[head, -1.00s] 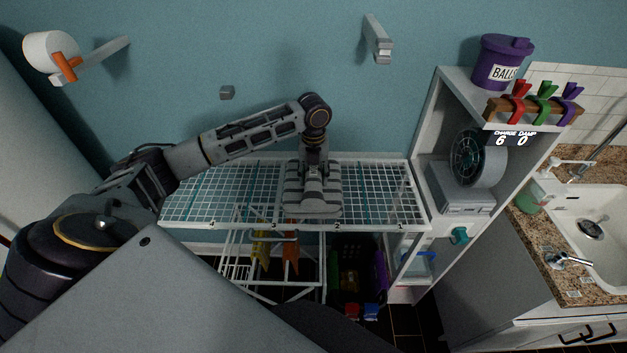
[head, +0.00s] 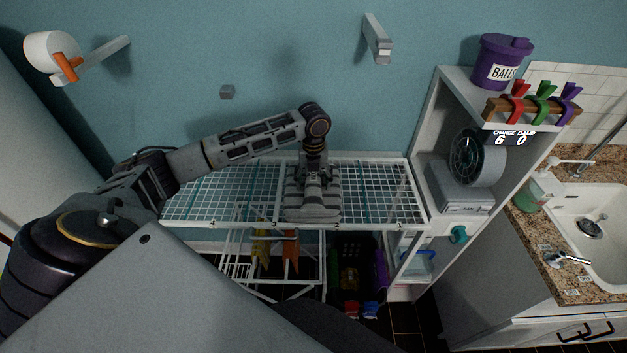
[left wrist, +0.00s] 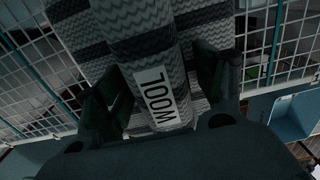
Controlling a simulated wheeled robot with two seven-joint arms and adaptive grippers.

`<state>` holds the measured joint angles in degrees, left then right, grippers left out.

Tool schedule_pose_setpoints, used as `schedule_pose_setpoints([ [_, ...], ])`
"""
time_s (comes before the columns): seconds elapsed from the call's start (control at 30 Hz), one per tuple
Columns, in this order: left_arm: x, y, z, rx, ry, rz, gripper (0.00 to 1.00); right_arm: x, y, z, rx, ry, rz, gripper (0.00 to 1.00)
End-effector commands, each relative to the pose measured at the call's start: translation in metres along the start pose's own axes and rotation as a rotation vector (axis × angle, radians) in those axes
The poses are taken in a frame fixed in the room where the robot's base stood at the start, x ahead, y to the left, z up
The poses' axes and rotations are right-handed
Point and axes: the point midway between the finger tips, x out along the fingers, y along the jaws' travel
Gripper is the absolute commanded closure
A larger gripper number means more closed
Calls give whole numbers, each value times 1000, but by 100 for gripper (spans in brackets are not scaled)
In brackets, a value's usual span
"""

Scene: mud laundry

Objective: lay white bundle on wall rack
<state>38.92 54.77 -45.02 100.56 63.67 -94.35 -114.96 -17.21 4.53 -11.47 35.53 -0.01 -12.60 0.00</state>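The bundle (head: 314,209) is a folded, rolled textile with grey-and-white bands and a "WOOL" label (left wrist: 158,97). It looks grey in this light. In the head view it is at the wire wall rack (head: 232,195), right of the rack's middle. It is level and low over the grid; I cannot tell whether its underside touches. My left gripper (head: 314,178) points down on it from above. In the left wrist view its dark fingers are on both sides of the bundle's roll, closed against it. My right gripper is in neither view.
A white shelf unit (head: 428,120) borders the rack on the right, with a purple tub (head: 500,62) on top. A wall bracket (head: 377,40) sticks out above. Below the rack hang white rods and coloured items. The rack's left half is bare.

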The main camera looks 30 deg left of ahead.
Motion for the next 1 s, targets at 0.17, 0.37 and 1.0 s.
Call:
schedule_pose_setpoints([
  [0.17,0,0,0,0,0,0,30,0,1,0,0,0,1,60],
  [0.37,-3,0,0,0,-1,-1,30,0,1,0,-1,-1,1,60],
  [1.0,-80,0,1,0,-4,-2,30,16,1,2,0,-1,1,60],
])
